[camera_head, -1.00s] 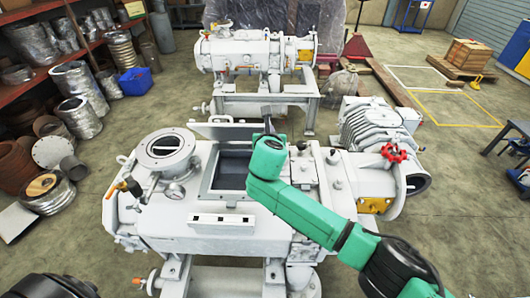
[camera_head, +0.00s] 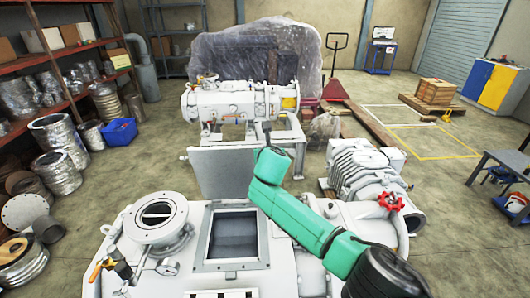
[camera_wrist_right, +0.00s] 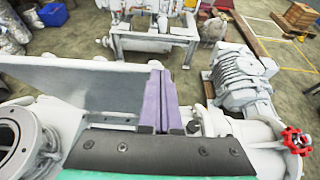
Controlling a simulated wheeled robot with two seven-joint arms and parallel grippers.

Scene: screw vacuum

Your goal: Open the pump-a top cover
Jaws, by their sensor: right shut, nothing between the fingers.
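The pump-a body (camera_head: 280,250) is the white machine at the bottom of the head view. Its rectangular top opening (camera_head: 232,238) is uncovered and shows a dark interior. The pump-a top cover (camera_head: 222,172), a flat grey-white plate, stands raised behind the opening. It fills the left of the right wrist view (camera_wrist_right: 100,85) as a tilted plate. My right gripper (camera_head: 267,132) is at the cover's right edge; its purple fingers (camera_wrist_right: 160,105) are shut with nothing between them, close beside the plate. Contact is unclear. My left gripper is out of view.
A second white pump (camera_head: 245,103) stands on a frame behind the cover. A ribbed motor (camera_head: 368,172) and a red valve wheel (camera_head: 390,201) are to the right of my arm. A round port (camera_head: 157,216) rises left of the opening. Shelves line the left wall.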

